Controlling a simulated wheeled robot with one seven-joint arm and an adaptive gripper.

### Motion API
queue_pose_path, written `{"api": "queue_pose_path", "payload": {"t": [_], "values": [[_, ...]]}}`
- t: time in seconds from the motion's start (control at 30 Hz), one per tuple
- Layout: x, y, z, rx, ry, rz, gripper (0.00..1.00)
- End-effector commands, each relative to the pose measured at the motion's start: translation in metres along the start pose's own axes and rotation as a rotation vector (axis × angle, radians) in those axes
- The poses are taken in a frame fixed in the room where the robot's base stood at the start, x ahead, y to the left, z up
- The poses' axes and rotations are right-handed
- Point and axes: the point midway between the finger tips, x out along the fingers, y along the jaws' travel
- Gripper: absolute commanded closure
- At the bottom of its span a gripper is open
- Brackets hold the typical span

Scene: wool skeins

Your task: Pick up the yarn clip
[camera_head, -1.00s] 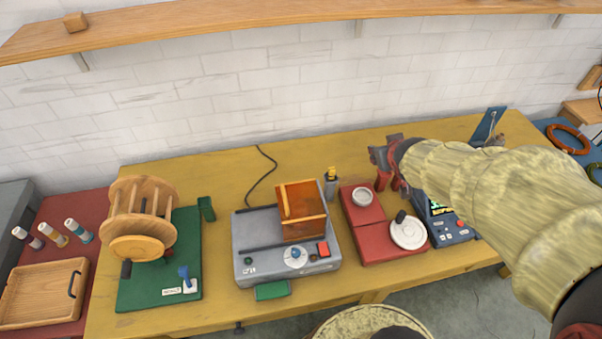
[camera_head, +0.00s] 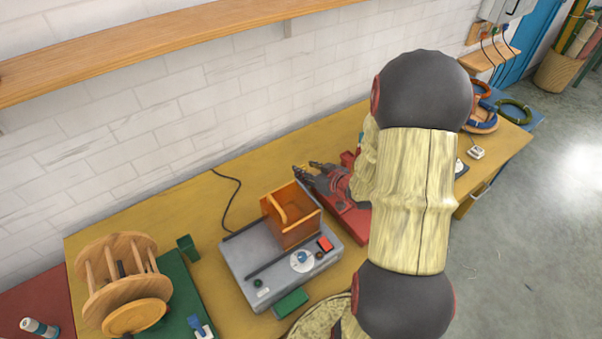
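My gripper (camera_head: 304,168) is over the table, just behind the amber box (camera_head: 296,232) on the grey machine. Its two dark fingers point left, with a small gap between their tips, and I see nothing held there. I cannot pick out the yarn clip with certainty. A small yellow-topped piece stood beside the amber box earlier; that spot is now behind my gripper or out of sight.
The grey machine (camera_head: 262,262) stands mid-table, with a red unit (camera_head: 350,222) right of it, partly behind my arm. A wooden reel (camera_head: 122,280) stands on a green base at left. The yellow table (camera_head: 185,215) has bare room behind them. A wooden shelf (camera_head: 160,48) runs above.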

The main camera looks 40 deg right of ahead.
Motion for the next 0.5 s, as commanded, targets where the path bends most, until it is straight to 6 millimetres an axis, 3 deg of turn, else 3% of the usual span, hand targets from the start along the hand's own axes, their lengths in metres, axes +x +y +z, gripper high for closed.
{"api": "queue_pose_path", "payload": {"t": [0.5], "values": [[0.052,0.004,0.006,-0.001,-0.001,-0.003,0.62]]}}
